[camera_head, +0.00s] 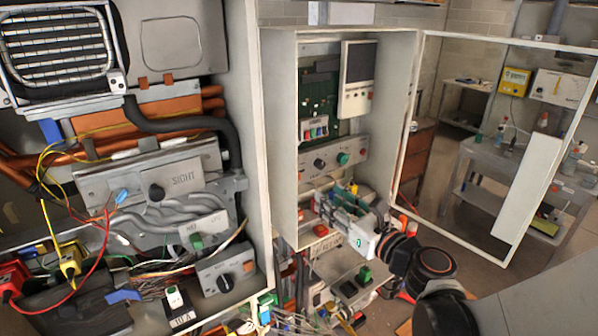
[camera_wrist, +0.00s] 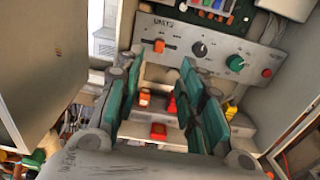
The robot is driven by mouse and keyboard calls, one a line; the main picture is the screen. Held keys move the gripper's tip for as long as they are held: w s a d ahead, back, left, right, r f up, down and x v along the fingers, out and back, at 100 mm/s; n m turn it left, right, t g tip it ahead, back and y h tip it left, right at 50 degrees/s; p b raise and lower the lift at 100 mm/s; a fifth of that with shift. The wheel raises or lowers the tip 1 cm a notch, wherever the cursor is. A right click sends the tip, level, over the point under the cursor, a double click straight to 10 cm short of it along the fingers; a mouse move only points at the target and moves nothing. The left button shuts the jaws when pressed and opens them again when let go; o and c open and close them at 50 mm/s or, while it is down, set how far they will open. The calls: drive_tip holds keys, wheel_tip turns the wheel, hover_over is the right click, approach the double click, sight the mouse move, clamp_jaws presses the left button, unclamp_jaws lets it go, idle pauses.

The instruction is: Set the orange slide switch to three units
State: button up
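The orange slide switch (camera_wrist: 158,46) sits near the middle of its horizontal slot, under the label UNITS, on the grey control panel (camera_wrist: 218,57) in the wrist view. Its scale marks are too small to read. My gripper (camera_wrist: 161,78) is open, with green-padded fingers spread left and right and nothing between them at the tips. The switch shows beyond the fingertips, between them, and apart from them. In the head view my gripper (camera_head: 345,203) is in front of the open cabinet, below the panel (camera_head: 333,163); the switch is too small to tell there.
Right of the switch are a black knob (camera_wrist: 198,48), a green knob (camera_wrist: 236,63) and a red button (camera_wrist: 267,72). Red buttons (camera_wrist: 158,131) lie lower, behind the fingers. The cabinet's side wall (camera_head: 284,140) and open framed door (camera_head: 475,235) flank my arm.

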drive_tip(key=p+x, duration=0.1)
drive_tip(key=x, duration=1.1)
drive_tip(key=shift+w+a, duration=0.15)
drive_tip(key=shift+w, duration=0.05)
clamp_jaws()
